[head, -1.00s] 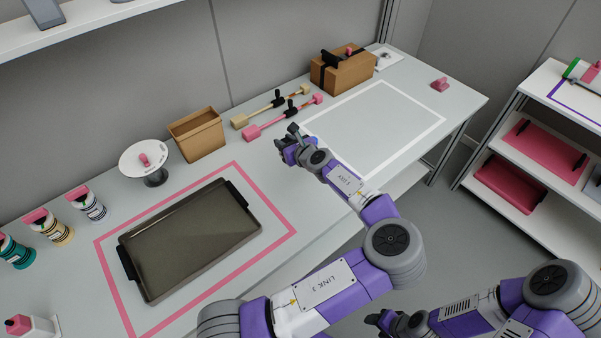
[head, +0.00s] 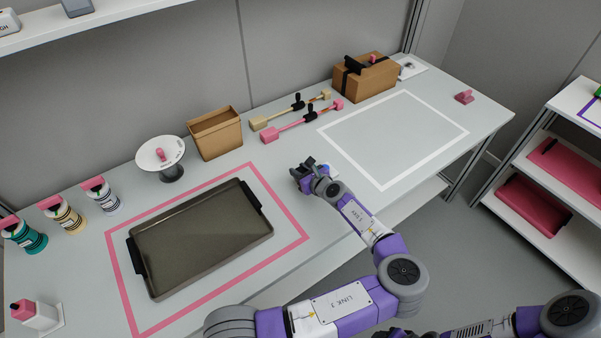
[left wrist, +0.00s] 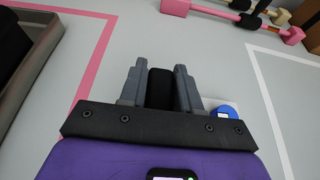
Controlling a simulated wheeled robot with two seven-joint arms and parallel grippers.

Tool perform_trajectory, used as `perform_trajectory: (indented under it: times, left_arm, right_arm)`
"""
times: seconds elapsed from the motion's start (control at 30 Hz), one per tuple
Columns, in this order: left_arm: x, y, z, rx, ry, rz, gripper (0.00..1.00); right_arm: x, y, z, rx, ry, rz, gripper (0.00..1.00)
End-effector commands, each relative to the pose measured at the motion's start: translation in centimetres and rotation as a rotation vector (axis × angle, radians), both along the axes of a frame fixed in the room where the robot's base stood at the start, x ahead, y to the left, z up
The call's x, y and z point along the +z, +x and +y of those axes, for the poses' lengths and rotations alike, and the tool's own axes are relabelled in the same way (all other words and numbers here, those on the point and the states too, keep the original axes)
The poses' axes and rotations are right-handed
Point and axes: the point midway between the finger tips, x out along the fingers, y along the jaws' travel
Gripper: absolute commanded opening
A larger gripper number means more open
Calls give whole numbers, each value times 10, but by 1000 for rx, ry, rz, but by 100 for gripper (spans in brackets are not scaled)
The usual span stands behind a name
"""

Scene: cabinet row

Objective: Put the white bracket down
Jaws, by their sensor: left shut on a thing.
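My left gripper (head: 300,176) is low over the bench between the tray and the white outlined area. In the left wrist view its fingers (left wrist: 160,88) are closed on both sides of a black grip (left wrist: 160,89). A small white piece with a blue disc (left wrist: 226,110) shows just right of the fingers, partly hidden by the gripper; it looks like part of the white bracket. A bit of it shows in the head view (head: 329,168). I cannot tell whether it touches the bench. Only a dark bit of my right gripper (head: 397,332) shows at the bottom edge.
A dark tray (head: 200,237) lies inside a pink outline. The white outlined area (head: 390,138) is empty. Pink (head: 300,122) and cream (head: 290,108) tools, an open brown box (head: 215,133) and a strapped carton (head: 367,80) stand along the back. Several bottles are at left.

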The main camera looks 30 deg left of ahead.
Motion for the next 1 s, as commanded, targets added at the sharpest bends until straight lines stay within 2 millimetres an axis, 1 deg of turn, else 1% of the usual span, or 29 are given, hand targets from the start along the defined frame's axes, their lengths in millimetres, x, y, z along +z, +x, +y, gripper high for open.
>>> perform_trajectory:
  times: [0.2, 0.33, 0.37, 0.5, 0.77, 0.87, 1.0]
  left_arm:
    - [3, 1, 0, -2, 1, -5, 0]
    - [-1, 1, 0, -2, 2, -4, 0]
    - [-2, 0, 0, -1, 0, 0, 35]
    - [-1, 0, 0, -1, 0, -1, 57]
    - [-1, 0, 0, -1, 0, -1, 57]
    - [3, 0, -1, -1, 0, -3, 57]
    - [11, -6, -19, -6, -1, -1, 57]
  right_arm:
    - [1, 0, 0, 0, 0, 0, 53]
    - [-1, 0, 0, 0, 0, 0, 53]
    - [0, 0, 0, 0, 0, 0, 53]
    - [0, 0, 0, 0, 0, 0, 53]
    - [0, 0, 0, 0, 0, 0, 53]
    - [1, 0, 0, 0, 0, 0, 53]
    - [7, 0, 0, 0, 0, 0, 53]
